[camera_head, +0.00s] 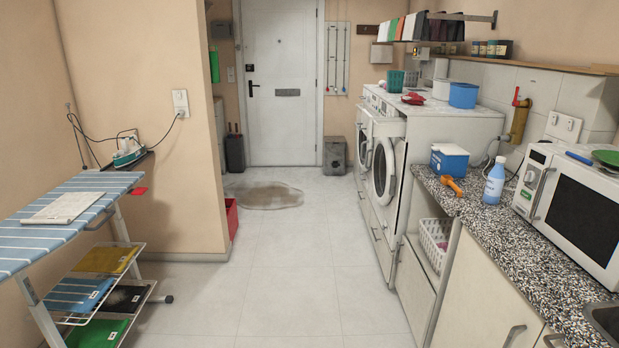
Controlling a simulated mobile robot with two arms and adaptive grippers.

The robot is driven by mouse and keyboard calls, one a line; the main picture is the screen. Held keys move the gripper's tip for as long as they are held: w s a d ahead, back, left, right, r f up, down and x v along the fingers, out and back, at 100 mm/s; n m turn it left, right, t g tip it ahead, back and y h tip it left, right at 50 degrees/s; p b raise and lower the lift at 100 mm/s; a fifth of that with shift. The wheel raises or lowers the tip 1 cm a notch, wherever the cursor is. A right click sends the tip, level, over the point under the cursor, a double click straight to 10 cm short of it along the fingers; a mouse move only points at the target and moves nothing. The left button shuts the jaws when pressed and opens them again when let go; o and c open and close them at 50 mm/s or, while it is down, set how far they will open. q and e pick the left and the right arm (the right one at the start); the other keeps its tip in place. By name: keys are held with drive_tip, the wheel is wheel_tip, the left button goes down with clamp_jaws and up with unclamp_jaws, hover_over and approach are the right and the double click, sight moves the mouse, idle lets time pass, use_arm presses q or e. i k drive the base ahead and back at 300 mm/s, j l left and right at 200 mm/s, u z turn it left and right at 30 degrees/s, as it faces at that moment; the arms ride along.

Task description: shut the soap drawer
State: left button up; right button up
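Two white front-loading machines stand side by side along the right wall. The nearer machine (402,168) shows a round door (383,171) facing left into the aisle. The farther machine's round door (363,147) shows beyond it. At the top of the nearer machine's front, a white block (389,128) juts out above the round door. It looks like the soap drawer standing open, but it is small and seen at a slant, so I cannot tell how far out it is. Neither of my grippers is in view.
The tiled floor (290,280) in the aisle is clear, with a brown puddle (264,195) farther back. An ironing board (60,215) stands left. A speckled counter (510,240) with a microwave (570,200) is on the right. A blue tub (463,96) sits on the machines.

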sight(371, 126)
drive_tip(key=i+z, duration=0.2)
drive_tip(key=i, duration=0.35)
drive_tip(key=i+j+z, duration=0.15)
drive_tip(key=i, duration=0.35)
drive_tip(key=i+j+z, duration=0.2)
drive_tip(key=i, duration=0.3)
